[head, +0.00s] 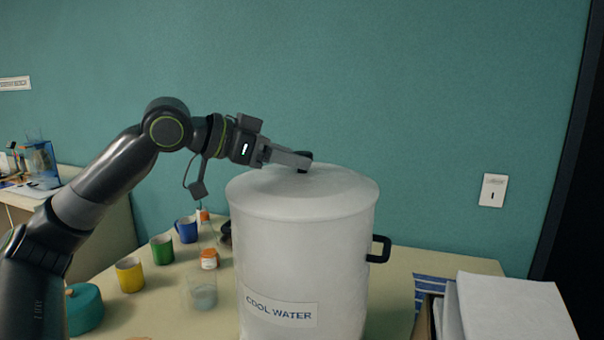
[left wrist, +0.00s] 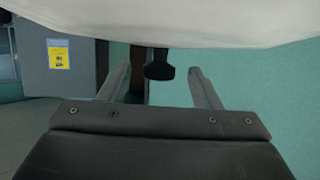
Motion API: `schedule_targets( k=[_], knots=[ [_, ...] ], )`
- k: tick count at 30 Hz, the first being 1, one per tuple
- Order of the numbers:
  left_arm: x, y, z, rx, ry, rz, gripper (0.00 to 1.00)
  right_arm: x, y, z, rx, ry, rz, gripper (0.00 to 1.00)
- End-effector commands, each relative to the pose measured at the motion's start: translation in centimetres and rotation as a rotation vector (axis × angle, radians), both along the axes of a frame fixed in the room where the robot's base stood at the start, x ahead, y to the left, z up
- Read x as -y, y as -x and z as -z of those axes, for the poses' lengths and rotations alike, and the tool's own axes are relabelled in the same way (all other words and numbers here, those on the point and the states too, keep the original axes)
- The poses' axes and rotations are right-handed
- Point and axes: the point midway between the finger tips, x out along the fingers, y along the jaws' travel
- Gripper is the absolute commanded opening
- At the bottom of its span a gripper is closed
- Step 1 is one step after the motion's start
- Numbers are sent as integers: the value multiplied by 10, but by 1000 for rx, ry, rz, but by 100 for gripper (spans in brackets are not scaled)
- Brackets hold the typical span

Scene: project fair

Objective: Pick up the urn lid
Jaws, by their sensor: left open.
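The urn lid (head: 330,198) is a pale, slightly domed disc sitting on the white urn (head: 300,265), which is labelled COOL WATER. Its dark knob (head: 304,158) stands at the top, partly hidden behind my left gripper (head: 303,160). In the left wrist view the dark knob (left wrist: 159,68) shows between the two spread fingers of my left gripper (left wrist: 162,82), and the pale lid (left wrist: 190,22) fills the top. The fingers are open with the knob between their tips; I cannot see either finger touching it. My right gripper is in neither view.
Yellow (head: 129,274), green (head: 162,249) and blue (head: 187,229) mugs, a glass of water (head: 203,291) and a teal pot (head: 84,308) stand left of the urn. A box of papers (head: 510,305) is at the right. The wall is behind.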

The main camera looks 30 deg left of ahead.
Motion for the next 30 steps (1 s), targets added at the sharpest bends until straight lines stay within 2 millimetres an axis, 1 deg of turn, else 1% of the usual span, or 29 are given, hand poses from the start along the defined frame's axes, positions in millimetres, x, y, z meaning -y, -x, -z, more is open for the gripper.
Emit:
schedule_targets(
  k=[1,3,9,14,21,30],
  knots=[
    [4,-4,-4,0,3,4,57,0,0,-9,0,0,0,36],
    [7,-8,-4,0,4,4,57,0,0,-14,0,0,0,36],
    [15,-21,4,0,2,2,57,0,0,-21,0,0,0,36],
    [17,-25,7,0,0,1,57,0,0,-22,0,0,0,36],
    [17,-26,8,0,0,0,57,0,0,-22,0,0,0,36],
    [17,-26,8,0,0,0,18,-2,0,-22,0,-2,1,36]
  ],
)
